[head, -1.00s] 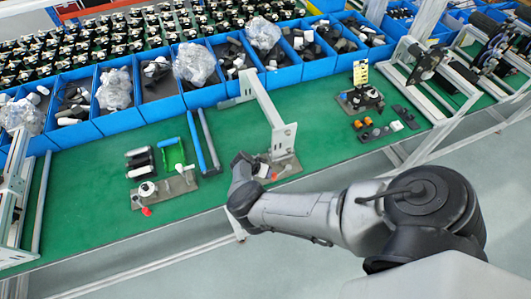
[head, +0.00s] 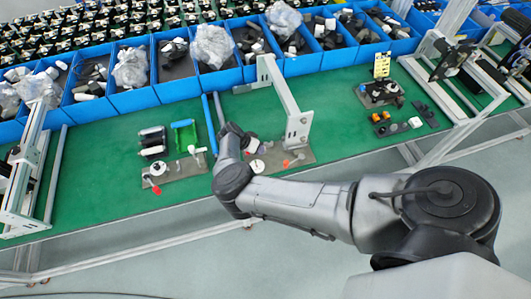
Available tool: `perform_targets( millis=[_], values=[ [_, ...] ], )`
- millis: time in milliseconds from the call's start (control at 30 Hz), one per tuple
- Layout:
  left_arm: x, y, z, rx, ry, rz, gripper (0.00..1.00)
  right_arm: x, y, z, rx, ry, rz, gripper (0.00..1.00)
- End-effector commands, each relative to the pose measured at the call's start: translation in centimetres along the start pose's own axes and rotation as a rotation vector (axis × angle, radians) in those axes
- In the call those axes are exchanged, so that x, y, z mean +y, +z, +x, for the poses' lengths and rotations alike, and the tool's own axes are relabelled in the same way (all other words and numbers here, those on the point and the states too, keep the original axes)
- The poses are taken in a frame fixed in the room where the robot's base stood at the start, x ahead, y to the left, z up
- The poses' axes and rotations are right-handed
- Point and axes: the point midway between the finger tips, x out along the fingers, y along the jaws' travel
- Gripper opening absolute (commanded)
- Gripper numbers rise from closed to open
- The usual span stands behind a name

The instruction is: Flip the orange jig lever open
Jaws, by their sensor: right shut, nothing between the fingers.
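Two jigs with reddish-orange handles stand on the green bench. The left jig (head: 182,172) has a white round part and an orange lever tip (head: 156,190) sticking out toward the bench's front edge. The middle jig (head: 305,156) has an orange handle (head: 286,162) beside a white disc (head: 257,166). I cannot tell for sure which lever the task means. My right gripper (head: 246,140) is shut and empty, just behind and left of the middle jig's orange handle. My wrist and forearm partly cover the bench there. I cannot tell whether it touches the jig. My left gripper is out of view.
A grey upright frame (head: 297,125) rises beside the middle jig. Blue bins (head: 172,107) line the back. A green tray (head: 184,138) and a blue bar (head: 209,124) lie behind the left jig. Bare green bench (head: 100,190) lies left.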

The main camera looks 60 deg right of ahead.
Motion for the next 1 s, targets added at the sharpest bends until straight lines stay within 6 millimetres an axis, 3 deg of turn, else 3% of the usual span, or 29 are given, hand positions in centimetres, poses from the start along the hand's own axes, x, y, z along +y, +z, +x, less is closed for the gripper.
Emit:
perform_targets(
  millis=[267,1000],
  values=[
    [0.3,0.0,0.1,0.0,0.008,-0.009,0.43,-0.1,-0.1,-1.6,0.001,-0.001,0.0,0.0],
    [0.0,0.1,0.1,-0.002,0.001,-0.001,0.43,-0.1,-0.1,-1.7,0.0,-0.001,0.02,0.0]
  ],
)
